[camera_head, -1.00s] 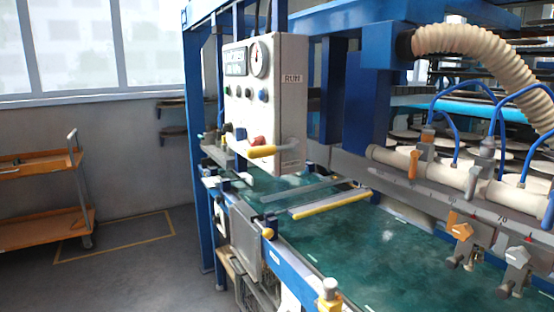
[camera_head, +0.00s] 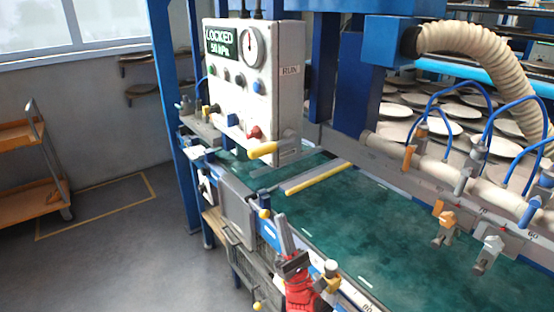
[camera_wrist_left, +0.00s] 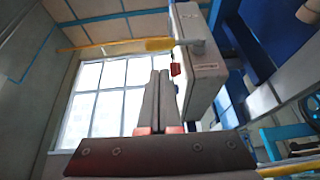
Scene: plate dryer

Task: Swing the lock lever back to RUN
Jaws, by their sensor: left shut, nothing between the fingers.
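The lock lever (camera_head: 264,149) has a yellow grip and a grey pivot, low on the side of the white control box (camera_head: 234,90). It points down, away from the RUN label (camera_head: 290,71) higher on that side. The display (camera_head: 222,41) reads LOCKED and 50 kPa. My left gripper (camera_head: 283,222) is shut and empty, below the lever and apart from it. In the left wrist view the closed fingers (camera_wrist_left: 160,78) point up toward the box, with the lever's yellow grip (camera_wrist_left: 158,45) beyond the tips. My right gripper is out of view.
A green belt (camera_head: 390,230) runs below the box, with a yellow-edged bar (camera_head: 318,178) across it. Clamps, blue hoses and a ribbed hose (camera_head: 490,60) crowd the right. An orange cart (camera_head: 30,165) stands left; the floor between is clear.

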